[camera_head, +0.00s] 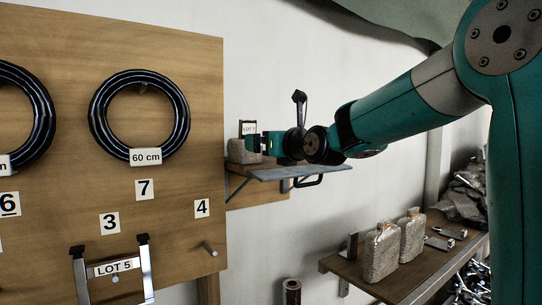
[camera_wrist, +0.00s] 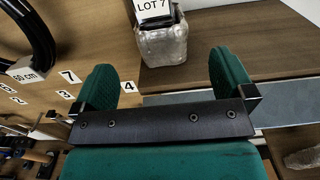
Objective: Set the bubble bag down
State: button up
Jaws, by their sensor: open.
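The bubble bag (camera_wrist: 164,47) is a clear, bubbly wrap around something dark, with a white LOT 7 label at its top. It stands on the small wooden wall shelf (camera_wrist: 192,80), near the pegboard. In the head view the bag (camera_head: 240,153) shows pale at the left end of that shelf, partly behind my gripper (camera_head: 254,143). In the wrist view my gripper (camera_wrist: 165,75) is open, with its green fingers wide apart. The bag lies ahead of the gap between the fingers, and I see no finger touching it.
The wooden pegboard (camera_head: 190,100) with black rings (camera_head: 98,120) is close on the left. A grey plate (camera_head: 290,173) lies along the wall shelf's front. Two bubble-wrapped packs (camera_head: 381,252) (camera_head: 412,236) stand on a lower shelf (camera_head: 352,272) at right.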

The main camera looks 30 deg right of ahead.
jog(key=shift+s, duration=0.3)
jog(key=s+a+f+n+g+y, duration=0.2)
jog(key=s+a+f+n+g, duration=0.35)
jog(key=a+f+n, duration=0.45)
jog(key=s+a+f+n+g+y, duration=0.4)
jog(key=s+a+n, duration=0.3)
jog(key=n, duration=0.5)
jog(key=s+a+f+n+g+h, duration=0.1)
jog(key=s+f+n+g, duration=0.3)
jog(key=s+n, duration=0.6)
jog(key=s+a+f+n+g+h, duration=0.1)
jog(key=s+a+f+n+g, duration=0.2)
jog(key=s+f+n, duration=0.3)
jog(key=s+n+g, duration=0.1)
jog(key=s+n, duration=0.3)
jog(key=shift+n, duration=0.4)
jog(key=shift+g, duration=0.25)
